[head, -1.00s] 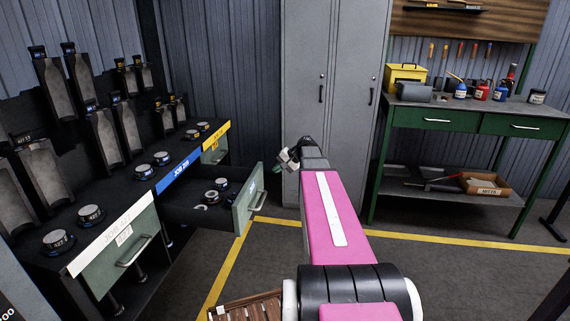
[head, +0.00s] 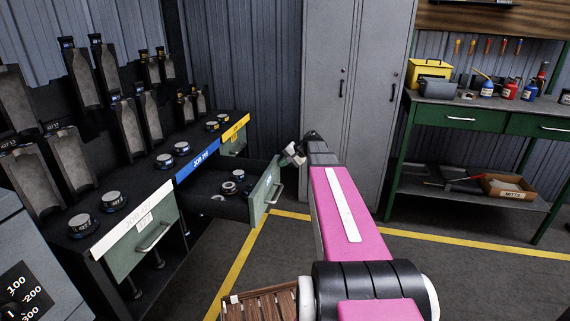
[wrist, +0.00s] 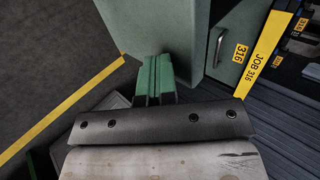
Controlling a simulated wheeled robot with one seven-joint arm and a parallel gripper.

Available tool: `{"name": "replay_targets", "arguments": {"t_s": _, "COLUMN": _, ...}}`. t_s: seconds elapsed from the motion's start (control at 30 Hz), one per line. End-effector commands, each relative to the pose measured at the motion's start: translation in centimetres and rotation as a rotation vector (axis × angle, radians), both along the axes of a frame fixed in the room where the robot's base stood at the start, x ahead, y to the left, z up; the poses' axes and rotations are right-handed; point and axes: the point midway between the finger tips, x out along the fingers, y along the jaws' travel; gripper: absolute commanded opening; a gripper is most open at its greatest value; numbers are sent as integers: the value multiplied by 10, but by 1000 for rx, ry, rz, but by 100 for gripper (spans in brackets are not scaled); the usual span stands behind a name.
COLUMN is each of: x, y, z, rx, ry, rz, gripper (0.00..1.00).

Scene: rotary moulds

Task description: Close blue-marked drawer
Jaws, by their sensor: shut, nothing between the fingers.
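The blue-marked drawer (head: 210,207) stands pulled out under the blue JOB strip (head: 197,160) of the black bench on the left. A few small round pieces lie inside it. Its grey-green front (head: 264,192) has a pale handle facing right. My gripper (head: 291,155) is just beyond and right of the drawer front's upper edge in the head view, partly hidden by my arm. In the wrist view its green fingers (wrist: 154,80) are shut and empty, close to a grey-green panel (wrist: 150,28), probably this drawer's front. I cannot tell whether they touch.
The yellow-marked drawer (head: 234,143), at the bench's far end, and the white-marked drawer (head: 145,240), at its near end, look shut. A grey locker (head: 350,100) stands behind my arm. A green workbench (head: 460,118) is at right.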

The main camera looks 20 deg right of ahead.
Motion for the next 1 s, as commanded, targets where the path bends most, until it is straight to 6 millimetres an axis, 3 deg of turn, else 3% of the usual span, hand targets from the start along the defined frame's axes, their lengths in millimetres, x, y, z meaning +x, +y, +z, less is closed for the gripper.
{"name": "replay_targets", "arguments": {"t_s": 0.27, "x": 25, "y": 42, "z": -1, "rx": 0, "ry": 0, "rz": 5, "gripper": 0}}
{"name": "replay_targets", "arguments": {"t_s": 0.7, "x": 87, "y": 147, "z": -1, "rx": 1, "ry": -1, "rz": 4, "gripper": 0}}
{"name": "replay_targets", "arguments": {"t_s": 1.0, "x": 120, "y": 205, "z": 0, "rx": 0, "ry": -1, "rz": 2, "gripper": 0}}
